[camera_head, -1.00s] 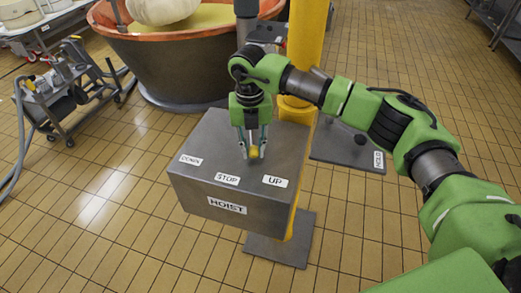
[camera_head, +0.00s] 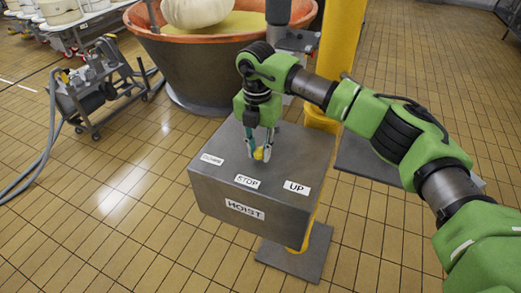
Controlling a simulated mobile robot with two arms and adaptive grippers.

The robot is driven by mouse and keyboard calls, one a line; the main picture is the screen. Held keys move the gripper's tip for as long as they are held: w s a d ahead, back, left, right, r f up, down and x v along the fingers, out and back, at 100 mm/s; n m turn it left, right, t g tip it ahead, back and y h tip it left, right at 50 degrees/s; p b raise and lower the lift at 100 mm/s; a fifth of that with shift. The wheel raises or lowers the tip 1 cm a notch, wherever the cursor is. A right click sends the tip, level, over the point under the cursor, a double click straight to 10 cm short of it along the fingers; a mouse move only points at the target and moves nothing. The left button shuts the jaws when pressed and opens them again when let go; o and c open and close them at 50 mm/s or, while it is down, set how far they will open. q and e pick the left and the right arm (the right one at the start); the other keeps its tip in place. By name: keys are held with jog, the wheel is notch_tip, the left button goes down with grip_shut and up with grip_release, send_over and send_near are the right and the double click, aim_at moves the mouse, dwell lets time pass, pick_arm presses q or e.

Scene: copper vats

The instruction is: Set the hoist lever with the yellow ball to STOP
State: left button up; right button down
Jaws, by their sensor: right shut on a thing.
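The grey hoist box (camera_head: 215,191) has labels reading DOWN (camera_head: 212,159), STOP (camera_head: 247,181) and UP (camera_head: 297,188) along its top, and HOIST on its front. The small yellow ball (camera_head: 262,153) of the lever shows above the top, behind the labels, between STOP and UP and nearer to STOP. My right gripper (camera_head: 262,151) reaches down from above and is shut on the yellow ball. The fingers and wrist hide most of the lever. My left gripper is not in view.
A copper vat (camera_head: 200,60) with yellow liquid and a pale bundle above it stands behind the box. A yellow post (camera_head: 338,45) rises behind my right arm. A wheeled cart (camera_head: 95,90) with a hose stands at the left. Tiled floor (camera_head: 110,230) is clear at front left.

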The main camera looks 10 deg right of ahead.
jog(key=c, duration=1.8)
grip_release()
jog(key=shift+a, duration=0.1)
jog(key=shift+r, duration=0.1)
notch_tip(320, 180, up, 12)
jog(key=shift+w+a+f, duration=0.1)
